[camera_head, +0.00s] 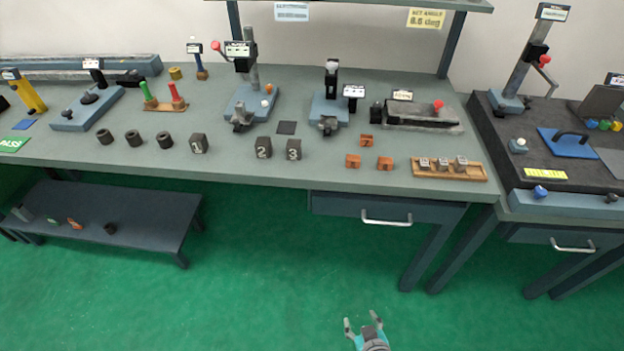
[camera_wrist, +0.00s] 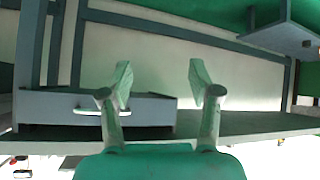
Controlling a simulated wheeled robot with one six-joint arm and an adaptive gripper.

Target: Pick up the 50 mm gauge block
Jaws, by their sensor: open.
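A wooden tray (camera_head: 474,176) near the front right of the long table holds three small grey blocks, a left one (camera_head: 424,163), a middle one (camera_head: 442,164) and a right one (camera_head: 461,164). They look like gauge blocks with labels on them, but the labels are too small to read, so I cannot tell which is 50 mm. My gripper (camera_head: 361,322) is open and empty, over the green floor in front of the table, well apart from the tray. Its two spread fingers also show in the wrist view (camera_wrist: 160,85), with nothing between them.
The long table (camera_head: 225,165) has a drawer (camera_head: 385,212) below its front edge. Orange blocks (camera_head: 353,161) and numbered dark blocks (camera_head: 293,149) stand left of the tray. A low bench (camera_head: 120,205) is at left; a dark-topped table (camera_head: 510,150) is at right. The floor ahead is clear.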

